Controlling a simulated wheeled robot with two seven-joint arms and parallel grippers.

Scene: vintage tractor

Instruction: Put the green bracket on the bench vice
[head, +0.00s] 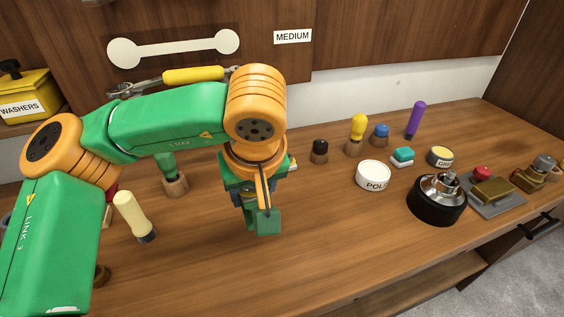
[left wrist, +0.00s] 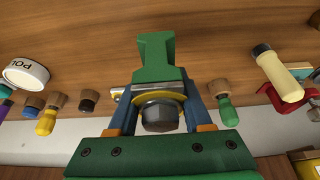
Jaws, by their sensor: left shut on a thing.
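The green bracket (head: 265,220) hangs at the tip of my left gripper (head: 254,195), over the middle of the bench. In the left wrist view the green bracket (left wrist: 156,58) sticks out beyond the blue fingers of the left gripper (left wrist: 160,100), which is shut on it. A dark faceted knob and a yellow ring show between the fingers. A red part (left wrist: 283,82) shows at the right of the wrist view; I cannot tell whether it belongs to the bench vice. In the head view my left arm hides much of that area. My right gripper is not in view.
A pale-handled tool (head: 130,212) and a green-handled tool (head: 172,178) stand left of the gripper. Several coloured-handled tools stand behind right. A white round tin (head: 373,175) and a black round base (head: 436,204) stand right. The bench front (head: 310,262) is clear.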

